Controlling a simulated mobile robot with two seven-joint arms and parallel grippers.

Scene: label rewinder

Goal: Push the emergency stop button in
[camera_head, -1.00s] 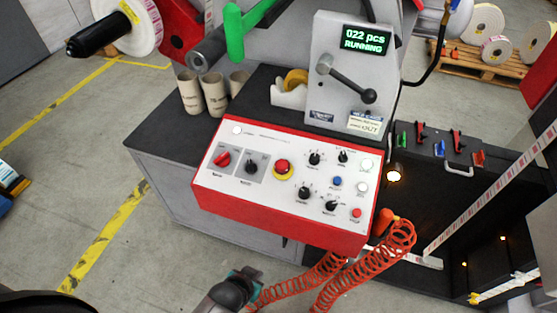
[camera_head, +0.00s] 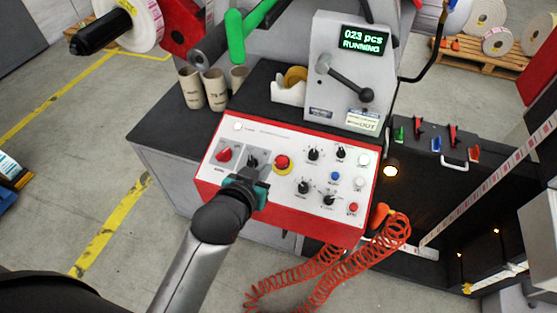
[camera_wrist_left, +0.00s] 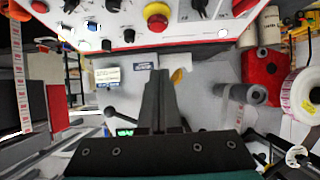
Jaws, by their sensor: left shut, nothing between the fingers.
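The emergency stop button (camera_head: 282,162) is a red mushroom head on a yellow ring, on the white face of the red-edged control panel (camera_head: 330,226). It also shows at the top of the left wrist view (camera_wrist_left: 157,21). My left gripper (camera_head: 262,168) is over the panel, just left of the button and in front of the black selector knob, which it partly hides. In the left wrist view its dark fingers (camera_wrist_left: 160,76) are together and empty, with a visible gap between them and the button. My right gripper is not in view.
The panel also carries a red switch (camera_head: 224,154), several black knobs and small coloured buttons. Behind it stand a display box (camera_head: 350,75) with a lever, a tape dispenser (camera_head: 290,88) and cardboard cores (camera_head: 215,88). A coiled orange hose (camera_head: 325,278) hangs in front.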

